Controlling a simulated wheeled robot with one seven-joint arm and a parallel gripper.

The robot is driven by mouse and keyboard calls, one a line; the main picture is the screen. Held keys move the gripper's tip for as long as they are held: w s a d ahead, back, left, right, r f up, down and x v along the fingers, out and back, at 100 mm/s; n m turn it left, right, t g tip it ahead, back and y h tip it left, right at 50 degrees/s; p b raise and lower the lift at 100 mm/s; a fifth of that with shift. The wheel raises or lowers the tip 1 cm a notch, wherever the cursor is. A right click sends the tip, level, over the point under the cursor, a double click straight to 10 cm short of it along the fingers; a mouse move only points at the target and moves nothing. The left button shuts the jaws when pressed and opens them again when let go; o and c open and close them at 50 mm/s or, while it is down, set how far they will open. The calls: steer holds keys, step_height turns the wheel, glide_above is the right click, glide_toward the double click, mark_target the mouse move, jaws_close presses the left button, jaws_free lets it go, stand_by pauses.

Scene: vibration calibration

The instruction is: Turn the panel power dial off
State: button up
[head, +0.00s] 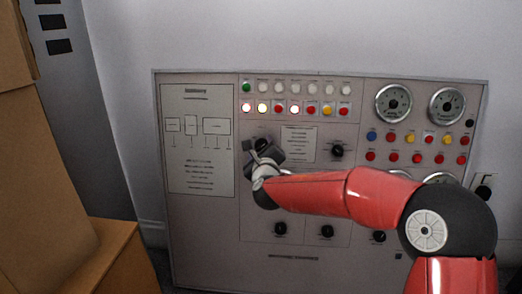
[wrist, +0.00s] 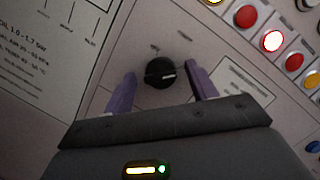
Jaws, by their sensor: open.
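The control panel (head: 205,235) stands upright against the wall in the head view. A black round dial (wrist: 160,72) with a pale pointer mark sits on it, between my gripper's fingers in the wrist view. In the head view this dial (head: 263,144) is partly covered by my gripper (head: 259,154). My gripper is open, with one purple finger on each side of the dial (wrist: 161,88) and a visible gap to each. Whether a fingertip touches the panel cannot be told. The dial's small labels are too blurred to read.
Other black dials (head: 337,151) sit to the right and below. Rows of coloured lamps and buttons (head: 262,108) are above, some lit. Round gauges (head: 393,103) are at the upper right. Cardboard boxes (head: 105,250) stand at the left.

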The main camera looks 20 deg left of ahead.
steer(key=c, duration=1)
steer(key=shift+o, duration=0.2)
